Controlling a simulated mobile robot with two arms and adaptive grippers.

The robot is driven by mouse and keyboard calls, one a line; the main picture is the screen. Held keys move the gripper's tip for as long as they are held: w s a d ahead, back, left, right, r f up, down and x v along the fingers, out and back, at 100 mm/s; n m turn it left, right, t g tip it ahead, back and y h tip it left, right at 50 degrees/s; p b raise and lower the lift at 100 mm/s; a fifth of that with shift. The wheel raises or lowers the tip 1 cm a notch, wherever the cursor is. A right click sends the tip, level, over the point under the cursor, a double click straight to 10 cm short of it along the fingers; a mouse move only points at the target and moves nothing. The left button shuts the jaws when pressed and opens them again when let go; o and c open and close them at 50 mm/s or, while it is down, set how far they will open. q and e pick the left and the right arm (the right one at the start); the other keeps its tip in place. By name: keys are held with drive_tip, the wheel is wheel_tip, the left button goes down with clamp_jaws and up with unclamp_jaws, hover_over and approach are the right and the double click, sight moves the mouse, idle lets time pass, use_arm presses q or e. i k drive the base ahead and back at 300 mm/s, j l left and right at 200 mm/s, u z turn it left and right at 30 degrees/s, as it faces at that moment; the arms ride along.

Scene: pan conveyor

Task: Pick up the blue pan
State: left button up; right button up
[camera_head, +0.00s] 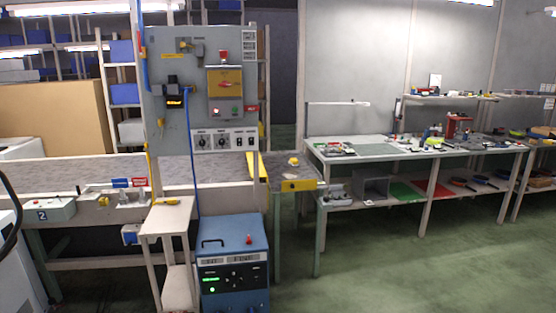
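I cannot make out a blue pan anywhere in this head view. A long grey conveyor-like bench (205,172) runs across the left half, partly hidden behind a grey control panel (170,110). A small blue plate and a red plate stand on its near side. Neither of my grippers is in view.
A blue powered cabinet (232,268) and a pale stand (168,222) are in front of the panel. A workbench (378,150) with tools is on the right. Blue bins (124,93) sit on shelves at the back left. Green floor (400,275) is clear at the front right.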

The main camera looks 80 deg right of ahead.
sight(478, 178)
drive_tip(key=z, duration=4.15)
drive_tip(key=i+u, duration=0.15)
drive_tip(key=i, duration=2.8)
drive_tip(key=i+z, duration=0.2)
drive_tip(key=i, duration=0.25)
drive_tip(key=i+z, duration=0.25)
drive_tip(key=i, duration=0.2)
drive_tip(key=i+z, duration=0.2)
drive_tip(key=i, duration=0.3)
drive_tip(key=i+j+z, duration=0.25)
drive_tip(key=i, duration=0.15)
drive_tip(key=i+j+z, duration=0.2)
drive_tip(key=i, duration=0.25)
drive_tip(key=i+l, duration=0.15)
drive_tip(key=i, duration=0.45)
drive_tip(key=i+l, duration=0.1)
drive_tip(key=i, duration=0.45)
drive_tip(key=i+l, duration=0.15)
drive_tip(key=i, duration=0.45)
